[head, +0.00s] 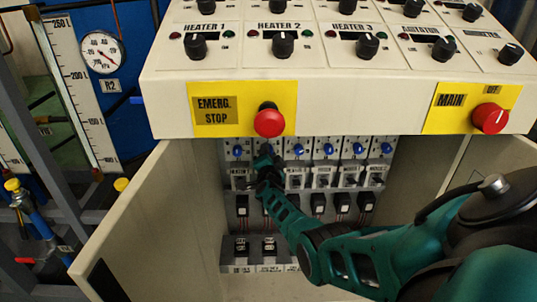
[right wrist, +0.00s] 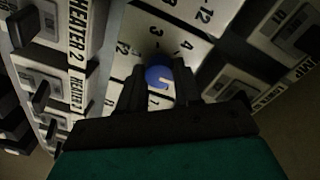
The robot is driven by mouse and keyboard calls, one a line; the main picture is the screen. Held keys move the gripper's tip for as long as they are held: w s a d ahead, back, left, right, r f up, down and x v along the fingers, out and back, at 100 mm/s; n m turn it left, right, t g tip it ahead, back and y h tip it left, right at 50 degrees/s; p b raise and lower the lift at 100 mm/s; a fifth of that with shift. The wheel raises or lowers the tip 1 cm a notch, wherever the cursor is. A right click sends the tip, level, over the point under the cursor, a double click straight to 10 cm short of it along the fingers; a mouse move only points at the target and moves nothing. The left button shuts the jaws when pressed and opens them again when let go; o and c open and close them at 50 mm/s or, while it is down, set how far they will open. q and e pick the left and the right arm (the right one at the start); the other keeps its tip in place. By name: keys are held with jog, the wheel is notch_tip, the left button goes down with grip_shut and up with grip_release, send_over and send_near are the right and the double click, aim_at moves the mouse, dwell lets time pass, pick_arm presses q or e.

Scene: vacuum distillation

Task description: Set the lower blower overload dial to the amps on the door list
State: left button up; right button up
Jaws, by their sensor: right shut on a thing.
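In the head view, a row of blue overload dials (head: 298,149) sits inside the open cabinet, under the control panel. My right gripper (head: 266,168) reaches in at the second position from the left. In the right wrist view, my right gripper (right wrist: 159,88) is shut on a blue dial (right wrist: 158,75) with a pale pointer mark, on a white face with printed numbers. The fingers hide part of the scale, so I cannot read the setting. I cannot make out the door list. My left gripper is not in view.
The left cabinet door (head: 135,215) stands open. The red emergency stop button (head: 269,122) and red main switch (head: 490,118) are on the panel front above my right arm. Switches (head: 295,181) sit close below the dials. Pipes and a gauge (head: 102,52) are at the left.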

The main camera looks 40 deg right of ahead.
jog(key=o, duration=1)
jog(key=shift+o, duration=0.2)
jog(key=shift+s, duration=0.1)
jog(key=p+v, duration=0.5)
jog(key=v, duration=0.7)
jog(key=shift+s+a+p, duration=0.3)
jog(key=shift+p, duration=0.05)
